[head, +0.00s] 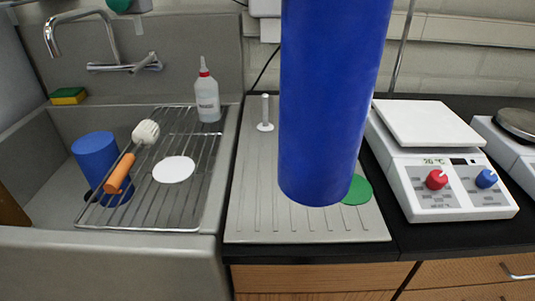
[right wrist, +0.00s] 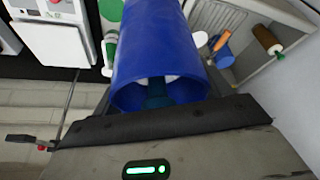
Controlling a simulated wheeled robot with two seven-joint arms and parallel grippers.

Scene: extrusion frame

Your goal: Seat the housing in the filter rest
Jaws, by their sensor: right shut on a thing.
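A large blue cylinder, which I take as the housing (head: 335,100), hangs upright close to the head camera, above the grey drainboard (head: 255,215). Its lower end is clear of the board in the picture, and its top is cut off. In the right wrist view my right gripper (right wrist: 160,88) is shut on the housing (right wrist: 160,40), whose open end faces that camera. A second, smaller blue cylinder (head: 95,155) stands at the left of the sink, partly behind the wire rack. I cannot tell which part is the filter rest. My left gripper is not in view.
The wire rack (head: 150,205) carries an orange-handled brush (head: 120,172), a white disc (head: 173,169) and a bottle (head: 207,98). A white peg (head: 265,112) and a green disc (head: 357,190) are on the drainboard. A white hotplate (head: 450,185) stands to the right.

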